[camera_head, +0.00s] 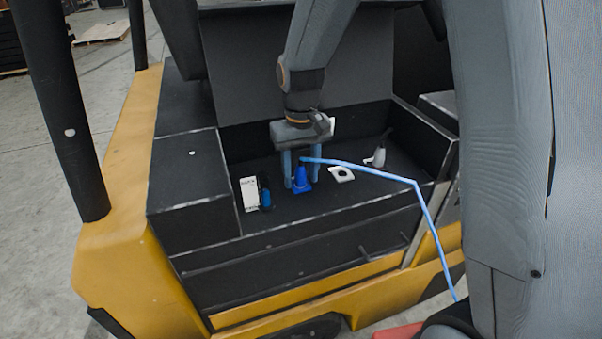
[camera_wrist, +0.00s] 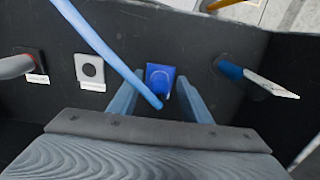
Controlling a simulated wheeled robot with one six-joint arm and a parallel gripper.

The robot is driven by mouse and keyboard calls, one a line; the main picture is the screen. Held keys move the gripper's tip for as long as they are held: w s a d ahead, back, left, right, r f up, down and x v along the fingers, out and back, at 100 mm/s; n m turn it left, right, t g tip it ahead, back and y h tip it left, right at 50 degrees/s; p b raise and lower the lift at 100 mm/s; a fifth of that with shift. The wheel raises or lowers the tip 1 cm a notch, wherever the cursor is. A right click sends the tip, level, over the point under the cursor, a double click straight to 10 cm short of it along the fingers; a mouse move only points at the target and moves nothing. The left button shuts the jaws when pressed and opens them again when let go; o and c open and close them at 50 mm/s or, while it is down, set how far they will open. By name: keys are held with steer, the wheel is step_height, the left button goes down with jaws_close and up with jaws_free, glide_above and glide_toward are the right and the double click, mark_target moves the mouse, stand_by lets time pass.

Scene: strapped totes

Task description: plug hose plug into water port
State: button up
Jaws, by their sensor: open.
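The light blue hose (camera_head: 370,171) ends at the darker blue hose plug (camera_head: 300,174), which stands upright on a blue base on the dark floor of the bay. In the wrist view the hose (camera_wrist: 100,45) crosses above the blue base (camera_wrist: 160,75); its end partly hides the plug. My gripper (camera_head: 300,180) points down with its fingers apart, one on each side of the plug. The wrist view also shows the open gripper (camera_wrist: 157,88) around it. A pale square plate with a round dark hole, seemingly the water port (camera_head: 342,169), is right of the plug; nothing is in its hole.
A grey plug (camera_head: 378,157) with a cable stands farther right. A blue cylindrical fitting (camera_head: 265,195) and a white label (camera_head: 249,193) are left of the plug. Dark walls enclose the bay; its front edge (camera_head: 340,212) is low. The hose drapes over that edge.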

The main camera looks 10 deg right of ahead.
steer(key=shift+r+b, duration=1.1)
steer(key=shift+r, duration=2.85)
steer(key=shift+m+t, duration=0.7)
steer(key=s+d+f, duration=0.1)
steer(key=s+d, duration=0.1)
steer(key=s+d+f, duration=0.1)
steer(key=d, duration=0.1)
steer(key=s+d+f, duration=0.1)
steer(key=s+d, duration=0.1)
steer(key=shift+s+d+f, duration=0.1)
steer(key=shift+s+f, duration=0.25)
steer(key=s+d+f+m+b, duration=0.1)
steer(key=s+d+f+b, duration=0.2)
steer(key=s+f, duration=0.4)
steer(key=shift+s+d+f, duration=0.2)
steer(key=shift+s+d, duration=0.2)
steer(key=shift+d, duration=0.1)
